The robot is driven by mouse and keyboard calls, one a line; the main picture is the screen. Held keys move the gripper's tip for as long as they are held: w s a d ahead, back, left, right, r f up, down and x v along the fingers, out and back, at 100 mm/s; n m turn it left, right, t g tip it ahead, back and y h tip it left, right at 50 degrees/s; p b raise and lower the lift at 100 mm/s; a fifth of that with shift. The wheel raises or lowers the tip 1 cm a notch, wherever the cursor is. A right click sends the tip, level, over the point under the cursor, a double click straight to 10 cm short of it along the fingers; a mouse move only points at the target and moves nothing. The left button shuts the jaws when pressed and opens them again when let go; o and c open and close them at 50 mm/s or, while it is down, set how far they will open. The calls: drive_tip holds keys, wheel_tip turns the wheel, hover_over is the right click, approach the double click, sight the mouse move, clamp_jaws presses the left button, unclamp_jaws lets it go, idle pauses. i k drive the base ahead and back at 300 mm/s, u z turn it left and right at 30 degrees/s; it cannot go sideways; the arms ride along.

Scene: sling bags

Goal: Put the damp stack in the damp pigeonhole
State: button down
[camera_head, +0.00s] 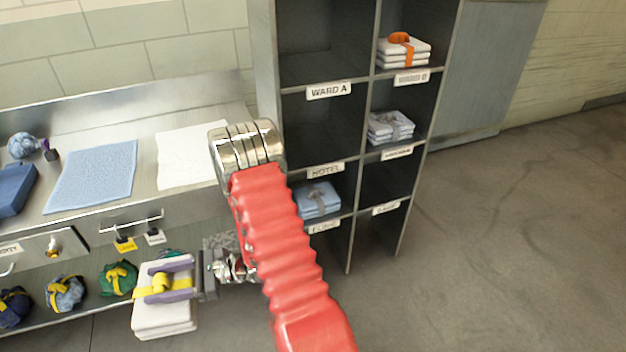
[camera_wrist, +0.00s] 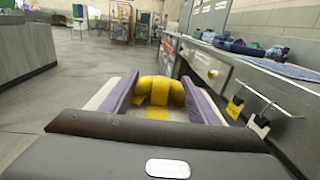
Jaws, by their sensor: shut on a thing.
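A white folded stack (camera_head: 165,318) with a yellow strap (camera_head: 158,284) is in my gripper (camera_head: 167,282), whose purple-padded jaws are shut on the strap. The stack hangs in front of the bench's lower shelf, left of the pigeonhole unit (camera_head: 265,60). In the wrist view, the yellow strap (camera_wrist: 158,92) sits between the two jaws of my gripper (camera_wrist: 160,100), with white cloth (camera_wrist: 103,93) beside them. The pigeonholes carry labels, including Ward A (camera_head: 328,91), Ward B (camera_head: 411,78) and Hotel (camera_head: 325,170). The lowest labels (camera_head: 324,226) are too small to read, so I cannot tell which is damp.
Stacks with orange (camera_head: 403,57), grey-white (camera_head: 390,127) and blue (camera_head: 318,199) cloth occupy some pigeonholes. Several tied bundles (camera_head: 118,278) lie on the lower shelf. The bench holds a blue cloth (camera_head: 92,176) and a white cloth (camera_head: 190,155). Floor at right is clear.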

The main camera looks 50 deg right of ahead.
sight(374, 190)
drive_tip(key=u, duration=0.75)
drive_tip(key=k, duration=1.05)
drive_tip(key=z, duration=3.95)
drive_tip(key=k, duration=0.15)
drive_tip(key=u, duration=2.2)
